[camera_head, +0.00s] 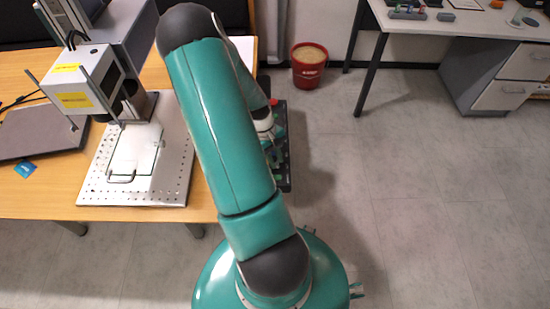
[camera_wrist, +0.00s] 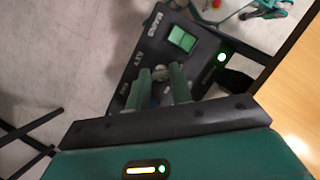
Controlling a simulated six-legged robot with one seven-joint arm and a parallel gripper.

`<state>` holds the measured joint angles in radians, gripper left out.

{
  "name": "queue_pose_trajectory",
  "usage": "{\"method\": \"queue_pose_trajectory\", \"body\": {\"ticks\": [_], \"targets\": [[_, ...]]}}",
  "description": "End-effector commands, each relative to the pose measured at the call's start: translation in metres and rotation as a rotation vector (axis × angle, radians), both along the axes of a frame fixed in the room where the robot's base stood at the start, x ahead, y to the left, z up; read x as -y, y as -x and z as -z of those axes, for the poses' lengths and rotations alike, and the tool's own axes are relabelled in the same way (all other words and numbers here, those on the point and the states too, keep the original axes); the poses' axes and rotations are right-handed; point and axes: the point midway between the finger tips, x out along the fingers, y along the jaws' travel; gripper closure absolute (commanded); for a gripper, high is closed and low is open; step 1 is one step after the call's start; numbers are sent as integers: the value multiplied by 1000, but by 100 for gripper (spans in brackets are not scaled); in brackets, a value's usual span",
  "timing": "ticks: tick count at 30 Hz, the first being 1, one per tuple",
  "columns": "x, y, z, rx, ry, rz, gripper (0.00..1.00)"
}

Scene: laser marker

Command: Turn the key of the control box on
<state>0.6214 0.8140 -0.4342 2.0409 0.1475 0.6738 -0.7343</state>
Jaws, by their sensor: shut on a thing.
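The black control box (camera_wrist: 205,53) fills the upper middle of the wrist view, with a green rocker switch and a lit green light on its face. In the head view the control box (camera_head: 285,182) stands at the table's right side, partly behind my arm. My gripper (camera_wrist: 161,76) reaches onto the box's face below the green switch. Its two green fingers are shut on the key, a small silvery piece between the fingertips. The key is mostly hidden by the fingers, so I cannot tell how far it is turned.
A laser marker (camera_head: 75,88) stands on the wooden table (camera_head: 40,195), above a perforated metal plate (camera_head: 95,187). A dark laptop (camera_head: 40,135) lies at the left. A red bucket (camera_head: 309,75) and a white desk (camera_head: 470,20) stand behind. The floor at right is clear.

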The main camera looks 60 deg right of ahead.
Motion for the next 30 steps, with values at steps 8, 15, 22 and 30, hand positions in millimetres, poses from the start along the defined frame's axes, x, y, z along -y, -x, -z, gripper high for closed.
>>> {"method": "queue_pose_trajectory", "body": {"ticks": [8, 15, 22, 30], "targets": [[2, 1, 0, 0, -1, 184, 100], [3, 3, 0, -1, -1, 409, 100], [4, 3, 0, 0, -1, 628, 100], [4, 5, 0, 0, -1, 885, 100]]}}
